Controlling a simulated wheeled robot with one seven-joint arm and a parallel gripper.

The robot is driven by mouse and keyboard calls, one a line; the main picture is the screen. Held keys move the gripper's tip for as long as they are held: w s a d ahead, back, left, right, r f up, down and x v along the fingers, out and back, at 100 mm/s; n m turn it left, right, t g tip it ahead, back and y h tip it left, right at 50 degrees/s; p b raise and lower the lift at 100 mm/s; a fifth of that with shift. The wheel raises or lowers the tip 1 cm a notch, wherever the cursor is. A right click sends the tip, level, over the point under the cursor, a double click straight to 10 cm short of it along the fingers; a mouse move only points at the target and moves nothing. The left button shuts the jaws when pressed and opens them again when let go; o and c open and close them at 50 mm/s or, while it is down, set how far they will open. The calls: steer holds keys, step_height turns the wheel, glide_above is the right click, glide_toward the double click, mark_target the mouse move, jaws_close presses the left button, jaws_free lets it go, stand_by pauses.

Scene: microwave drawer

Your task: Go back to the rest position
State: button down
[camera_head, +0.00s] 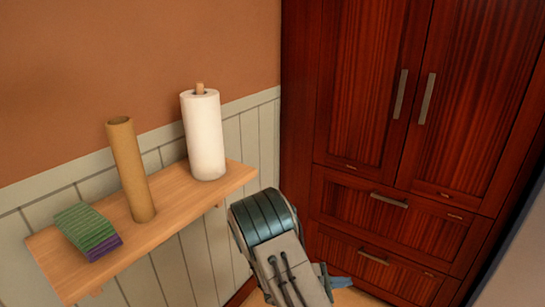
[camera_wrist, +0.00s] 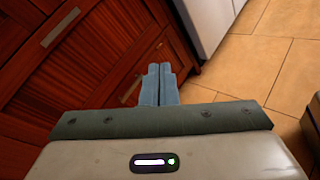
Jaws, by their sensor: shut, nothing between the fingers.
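My gripper (camera_wrist: 158,72) shows in the wrist view with its two blue fingers side by side and touching, with nothing between them. It points toward the lower drawers of a dark red wooden cabinet (camera_wrist: 75,75) and the tiled floor, apart from both as far as I can tell. In the head view my arm comes up at the bottom centre, in front of the cabinet (camera_head: 375,90), and only a bit of the blue fingers shows at the lower edge.
A wooden shelf (camera_head: 185,208) on the left wall holds a paper towel roll (camera_head: 204,135), a brown cardboard tube (camera_head: 131,170) and stacked green and purple sponges (camera_head: 88,230). The cabinet's doors and drawers look shut. Tiled floor (camera_wrist: 235,70) is open at right, beside a white appliance (camera_wrist: 207,22).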

steer(key=s+a+r+m+y+p, duration=0.1)
steer(key=s+r+m+y+p, duration=0.4)
steer(key=r, duration=0.8)
steer(key=s+a+r+m+y+p, duration=0.2)
steer(key=s+r+m+y+p, duration=0.2)
steer(key=s+r, duration=0.5)
steer(key=s+a+r+m+g+y+p, duration=0.1)
steer(key=s+r+m+y+p, duration=0.4)
steer(key=r, duration=1.3)
steer(key=s+a+m+p, duration=0.1)
steer(key=s+m+p, duration=0.1)
steer(key=p, duration=0.1)
steer(key=shift+s+a+y, duration=0.15)
steer(key=shift+s+y, duration=0.15)
steer(key=shift+s, duration=0.05)
